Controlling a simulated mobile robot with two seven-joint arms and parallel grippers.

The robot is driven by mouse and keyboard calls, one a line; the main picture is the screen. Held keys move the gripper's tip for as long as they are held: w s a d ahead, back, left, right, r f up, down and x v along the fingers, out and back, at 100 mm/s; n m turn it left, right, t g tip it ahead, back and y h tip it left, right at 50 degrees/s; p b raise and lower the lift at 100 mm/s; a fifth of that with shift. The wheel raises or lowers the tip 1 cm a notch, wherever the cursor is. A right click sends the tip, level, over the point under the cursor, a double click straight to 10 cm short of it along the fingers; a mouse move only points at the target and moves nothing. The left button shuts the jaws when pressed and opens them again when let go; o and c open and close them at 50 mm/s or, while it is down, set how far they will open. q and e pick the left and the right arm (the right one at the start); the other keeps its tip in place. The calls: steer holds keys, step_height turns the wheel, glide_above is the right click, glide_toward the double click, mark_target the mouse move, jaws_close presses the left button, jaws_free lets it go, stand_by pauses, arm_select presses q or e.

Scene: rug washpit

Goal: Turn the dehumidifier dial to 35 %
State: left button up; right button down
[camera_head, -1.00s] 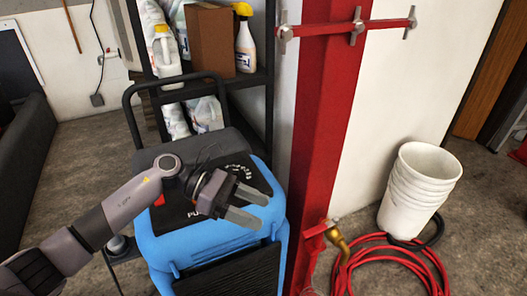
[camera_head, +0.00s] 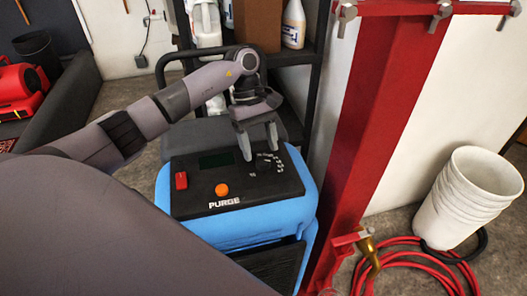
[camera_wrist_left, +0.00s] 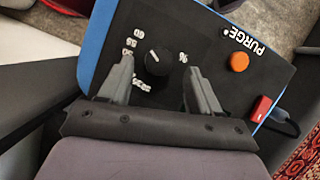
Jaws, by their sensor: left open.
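The blue dehumidifier (camera_head: 235,232) has a black top panel with a round black dial (camera_wrist_left: 158,62). In the left wrist view, the dial's white mark points up and left, roughly toward the printed 55 and 60; the exact reading is unclear. Some lower numbers are hidden behind a finger or too small to read. My left gripper (camera_head: 259,150) is open over the panel, pointing down. In the left wrist view its two fingertips (camera_wrist_left: 157,72) lie on either side of the dial; I cannot tell whether they touch it. My right gripper is not in view.
The panel also carries an orange PURGE button (camera_head: 221,190), a red switch (camera_head: 181,180) and a dark display (camera_head: 215,160). A red post (camera_head: 370,130) stands close on the right. White buckets (camera_head: 470,195) and a red hose (camera_head: 415,258) lie beyond it. Shelves stand behind.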

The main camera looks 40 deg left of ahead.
mark_target(263, 164)
arm_select(q)
steer(key=shift+x, duration=1.4)
steer(key=c, duration=1)
